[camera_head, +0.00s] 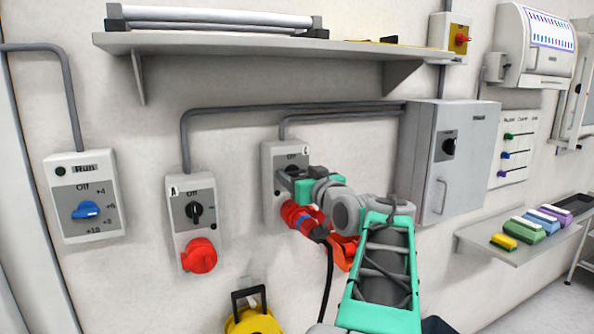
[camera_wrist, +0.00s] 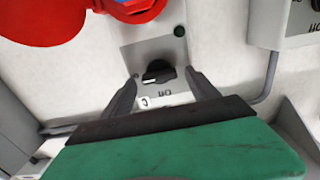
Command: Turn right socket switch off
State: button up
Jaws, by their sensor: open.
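The right socket box (camera_head: 270,162) is a grey wall unit with a red plug (camera_head: 300,216) and black cable in its lower part. Its black rotary switch (camera_wrist: 158,72) shows in the wrist view, which sees the box upside down. The knob lies roughly crosswise, with a white mark near its left end. My gripper (camera_wrist: 161,82) is open, with one finger on each side of the knob; I cannot tell whether they touch it. In the head view my gripper (camera_head: 291,178) covers part of the switch.
The left socket box (camera_head: 178,225) has a black knob and red socket. A box with a blue dial (camera_head: 58,200) is farther left. A grey cabinet (camera_head: 422,165) stands close right of my gripper. A shelf (camera_head: 250,46) overhangs above, and a yellow object (camera_head: 252,320) is below.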

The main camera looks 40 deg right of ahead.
jog(key=shift+w+d, duration=0.1)
jog(key=shift+w, duration=0.25)
jog(key=shift+c, duration=0.2)
jog(key=c, duration=1.3)
jog(key=shift+f, duration=0.1)
